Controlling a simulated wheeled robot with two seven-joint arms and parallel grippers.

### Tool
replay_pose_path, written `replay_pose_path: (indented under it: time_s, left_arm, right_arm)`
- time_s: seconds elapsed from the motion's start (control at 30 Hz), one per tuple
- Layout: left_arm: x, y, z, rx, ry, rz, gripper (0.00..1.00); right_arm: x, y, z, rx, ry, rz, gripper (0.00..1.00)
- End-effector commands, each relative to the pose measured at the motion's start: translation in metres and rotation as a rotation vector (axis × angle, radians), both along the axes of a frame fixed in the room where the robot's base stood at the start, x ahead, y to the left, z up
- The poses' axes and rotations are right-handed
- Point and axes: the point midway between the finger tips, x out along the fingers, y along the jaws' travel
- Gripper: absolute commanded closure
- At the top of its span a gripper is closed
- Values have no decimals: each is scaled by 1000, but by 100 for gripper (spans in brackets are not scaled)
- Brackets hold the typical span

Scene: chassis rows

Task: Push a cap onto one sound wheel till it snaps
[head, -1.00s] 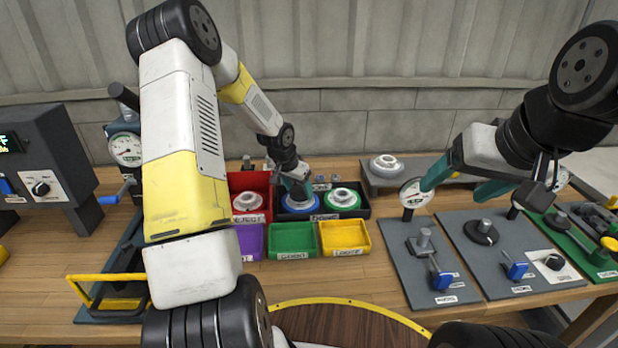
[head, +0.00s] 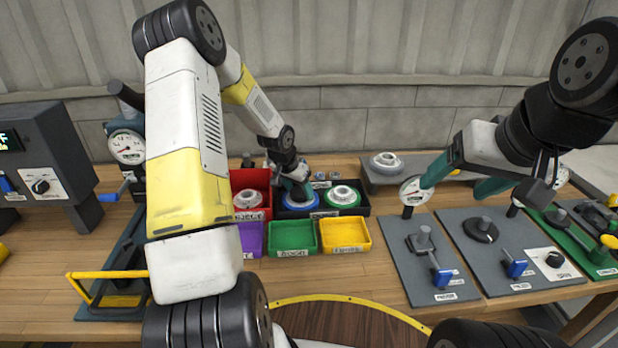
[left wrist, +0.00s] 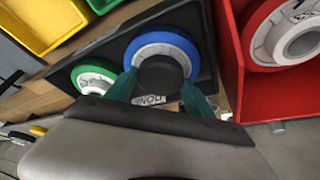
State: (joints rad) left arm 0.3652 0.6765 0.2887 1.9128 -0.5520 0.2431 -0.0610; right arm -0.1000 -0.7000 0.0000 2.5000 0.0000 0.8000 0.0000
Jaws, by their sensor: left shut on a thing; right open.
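My left gripper (head: 298,194) reaches down into the black tray (left wrist: 100,117) labelled DONE. In the left wrist view its green fingers (left wrist: 160,85) are shut on a dark round cap (left wrist: 158,74). The cap is over the middle of the blue-rimmed wheel (left wrist: 188,46); whether it is seated there cannot be told. In the head view the blue-rimmed wheel (head: 297,209) is partly hidden by the gripper. A green-rimmed wheel (head: 343,197) lies beside it in the same tray. My right gripper (head: 456,187) is open and empty above the right side of the bench.
A red bin (head: 248,178) left of the black tray holds a red-rimmed wheel (head: 247,200). Purple (head: 250,240), green (head: 292,237) and yellow (head: 344,235) bins stand in front. A pale wheel (head: 387,161) sits on a grey stand behind. Gauge fixtures (head: 432,262) fill the right.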

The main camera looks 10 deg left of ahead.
Motion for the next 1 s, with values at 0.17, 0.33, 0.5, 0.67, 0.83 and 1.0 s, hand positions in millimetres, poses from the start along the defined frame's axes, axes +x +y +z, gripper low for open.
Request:
replay_pose_path:
  time_s: [0.17, 0.33, 0.5, 0.67, 0.83, 1.0]
  left_arm:
    - [0, 0, 0, 0, 0, 0, 77]
    - [0, 0, -1, 0, 0, 0, 77]
    - [0, 0, -2, 0, 0, 0, 36]
    - [0, 0, -2, 0, 0, 0, 13]
    - [0, 0, -2, 0, 0, 0, 13]
    - [-1, 1, 4, 0, -2, 1, 13]
  right_arm:
    - [0, 0, 0, 0, 0, 0, 25]
    - [0, 0, 0, 0, 0, 0, 25]
    - [0, 0, 0, 0, 0, 0, 25]
    - [0, 0, 0, 0, 0, 0, 25]
    - [0, 0, 0, 0, 0, 0, 25]
    - [0, 0, 0, 0, 0, 0, 25]
